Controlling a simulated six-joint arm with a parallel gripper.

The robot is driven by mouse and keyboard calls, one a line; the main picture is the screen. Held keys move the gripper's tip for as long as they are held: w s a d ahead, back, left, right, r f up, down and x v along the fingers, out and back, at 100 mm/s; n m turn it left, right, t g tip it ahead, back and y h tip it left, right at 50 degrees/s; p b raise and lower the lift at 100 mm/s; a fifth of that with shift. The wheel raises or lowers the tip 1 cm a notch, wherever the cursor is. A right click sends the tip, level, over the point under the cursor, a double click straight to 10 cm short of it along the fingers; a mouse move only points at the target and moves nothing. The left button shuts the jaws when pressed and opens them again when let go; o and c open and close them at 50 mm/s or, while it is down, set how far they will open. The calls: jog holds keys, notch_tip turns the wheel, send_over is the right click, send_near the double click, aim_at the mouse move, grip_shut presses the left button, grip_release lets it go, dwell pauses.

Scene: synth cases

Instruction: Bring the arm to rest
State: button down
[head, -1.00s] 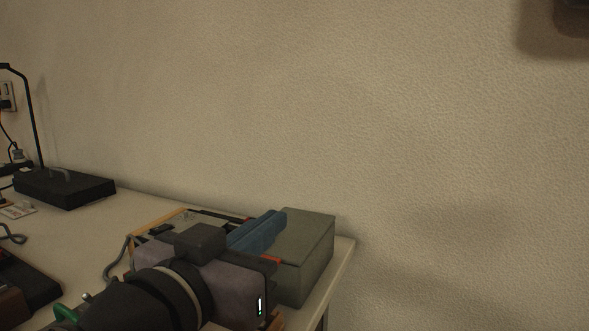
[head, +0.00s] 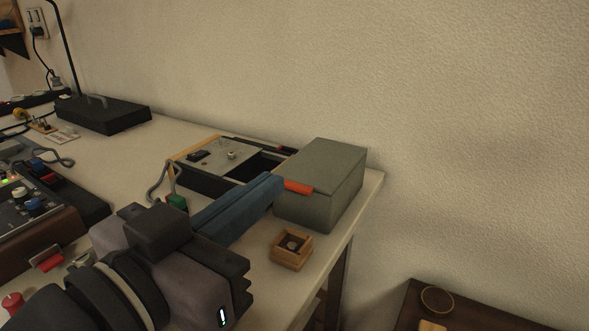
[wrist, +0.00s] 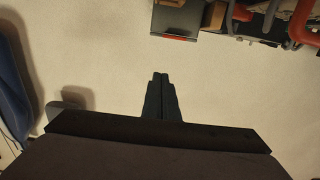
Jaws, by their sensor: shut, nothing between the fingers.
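My gripper (wrist: 161,77) shows in the wrist view with its two dark fingers together and nothing between them. Its tips stand over a pale bare surface; their height above it is hard to tell. In the head view my dark wrist and grey gripper body fill the lower left, over the near side of the white workbench (head: 125,160). No task object is named besides the arm.
A grey-green box (head: 320,190), a small wooden box (head: 292,250) and a panelled tray (head: 215,160) stand near. A control console (head: 35,205) is left. A low brown table (head: 405,310) stands lower right.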

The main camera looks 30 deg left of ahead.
jog(key=w+d+f+n+g+h+p, duration=0.35)
jog(key=w+d+f+p, duration=0.4)
jog(key=w, duration=0.35)
jog(key=w+d+f+n+g+h+p, duration=0.1)
jog(key=w+d+f+g+h+p, duration=0.15)
jog(key=d+f+g, duration=0.65)
jog(key=s+d+f+m+g+y+p, duration=0.1)
jog(key=s+d+f+m+g+y, duration=0.2)
jog(key=d+f, duration=0.6)
jog(key=s+d+f+m+g+y+p, duration=0.25)
jog(key=s+d+f, duration=0.35)
jog(key=d, duration=0.4)
notch_tip(320, 180, up, 37)
jog(key=w+n+p, duration=0.1)
jog(key=p, duration=3.6)
jog(key=shift+f, duration=0.2)
jog(key=shift+w+y, duration=0.1)
jog(key=shift+y, duration=0.15)
